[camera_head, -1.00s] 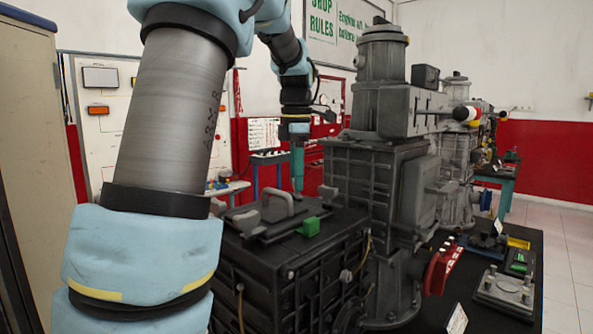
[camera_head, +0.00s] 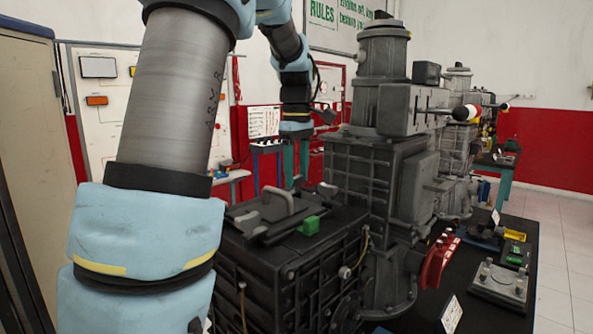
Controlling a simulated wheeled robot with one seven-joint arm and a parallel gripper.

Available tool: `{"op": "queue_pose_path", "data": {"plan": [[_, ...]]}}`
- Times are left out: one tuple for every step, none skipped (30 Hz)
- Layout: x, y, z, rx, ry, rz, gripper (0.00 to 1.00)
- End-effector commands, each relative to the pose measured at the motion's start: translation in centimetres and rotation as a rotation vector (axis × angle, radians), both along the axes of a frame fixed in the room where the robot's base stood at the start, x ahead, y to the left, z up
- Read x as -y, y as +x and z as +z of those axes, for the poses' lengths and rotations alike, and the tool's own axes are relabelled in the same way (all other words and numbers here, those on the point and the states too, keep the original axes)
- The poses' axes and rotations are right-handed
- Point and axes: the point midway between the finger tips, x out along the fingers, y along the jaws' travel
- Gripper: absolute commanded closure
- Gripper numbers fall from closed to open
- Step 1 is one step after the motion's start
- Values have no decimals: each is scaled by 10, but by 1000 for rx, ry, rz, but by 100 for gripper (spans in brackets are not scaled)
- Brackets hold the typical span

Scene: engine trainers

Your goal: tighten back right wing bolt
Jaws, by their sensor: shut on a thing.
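My gripper (camera_head: 296,182) points straight down at the back edge of the dark engine box's lid, with its two teal fingers side by side. It is shut on the back right wing bolt, which is small and mostly hidden between the fingertips. The grey hatch cover (camera_head: 262,222) with its arched handle (camera_head: 277,203) lies on top of the box (camera_head: 300,262), in front of and left of the gripper. Another small grey wing-shaped piece (camera_head: 328,189) shows just right of the fingers.
The tall grey engine column (camera_head: 375,170) stands close to the right of my gripper. A red part (camera_head: 439,262) and a metal plate (camera_head: 501,284) are on the dark bench at right.

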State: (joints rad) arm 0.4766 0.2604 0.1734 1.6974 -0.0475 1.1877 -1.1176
Motion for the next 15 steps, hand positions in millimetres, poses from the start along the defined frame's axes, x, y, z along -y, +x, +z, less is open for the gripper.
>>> {"op": "queue_pose_path", "data": {"plan": [[1,0,1,2,-3,-23,100],[1,0,1,2,-3,-36,100],[1,0,1,2,-3,-51,100],[1,0,1,2,-3,-62,100],[1,0,1,2,-3,-71,100],[1,0,1,2,-3,-81,100],[1,0,1,2,-3,-89,100],[1,0,1,2,-3,-95,100],[1,0,1,2,-3,-101,100],[1,0,1,2,-3,-105,100],[1,0,1,2,-3,-108,100],[1,0,1,2,-3,-112,100],[1,0,1,1,-2,-114,100],[1,0,1,1,-2,-115,100],[1,0,1,1,-2,-117,100]]}}
